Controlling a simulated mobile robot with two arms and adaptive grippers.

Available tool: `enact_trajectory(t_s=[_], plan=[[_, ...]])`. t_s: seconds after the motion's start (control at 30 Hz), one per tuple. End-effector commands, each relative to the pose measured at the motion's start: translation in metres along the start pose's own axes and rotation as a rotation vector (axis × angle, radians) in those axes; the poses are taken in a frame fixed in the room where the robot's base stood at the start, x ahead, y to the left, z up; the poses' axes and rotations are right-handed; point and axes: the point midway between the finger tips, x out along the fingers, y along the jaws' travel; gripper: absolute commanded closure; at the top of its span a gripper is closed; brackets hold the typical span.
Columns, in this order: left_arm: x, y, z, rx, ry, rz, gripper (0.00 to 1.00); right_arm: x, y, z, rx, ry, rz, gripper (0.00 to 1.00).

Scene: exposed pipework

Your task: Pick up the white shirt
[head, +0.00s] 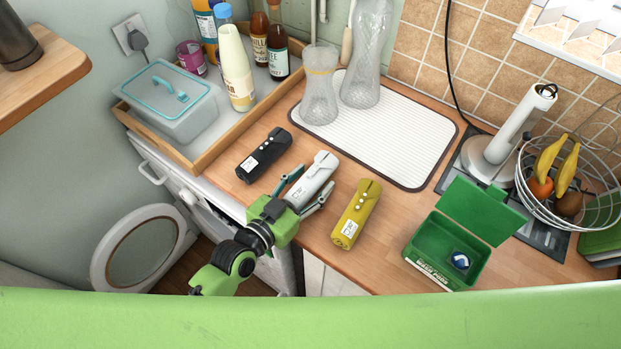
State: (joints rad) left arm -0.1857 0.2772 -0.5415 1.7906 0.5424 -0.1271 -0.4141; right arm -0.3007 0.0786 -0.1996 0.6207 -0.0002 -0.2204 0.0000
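The white shirt (316,176) is a rolled bundle with buttons and a tag, lying on the wooden counter between a black rolled shirt (263,154) and a yellow rolled shirt (356,214). My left gripper (311,181) reaches in from the lower left. Its two fingers are spread, one on each side of the white shirt's near half. I cannot tell whether either finger touches it. The gripper partly hides the shirt's near end. My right gripper is not in view.
An open green box (436,243) stands at right, near a fruit basket (587,205) and paper-towel holder (503,138). Behind are a ribbed mat (402,142) with glass vessels and a wooden tray (213,160) with bottles. A washing machine (142,250) is below left.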

Motion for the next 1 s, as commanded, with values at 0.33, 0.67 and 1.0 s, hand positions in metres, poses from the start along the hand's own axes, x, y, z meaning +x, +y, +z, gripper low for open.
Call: enact_trajectory(t_s=[0.33, 0.67, 1.0], plan=[[0.0, 0.0, -0.001, 0.0, 0.002, -0.001, 0.88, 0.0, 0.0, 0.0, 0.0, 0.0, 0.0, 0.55], [-0.003, 0.0, -0.016, -0.003, 0.006, -0.001, 0.88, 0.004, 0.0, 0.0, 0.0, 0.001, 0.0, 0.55], [-0.06, 0.012, -0.074, -0.002, 0.005, 0.0, 0.88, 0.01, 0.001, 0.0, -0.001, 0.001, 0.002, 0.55]])
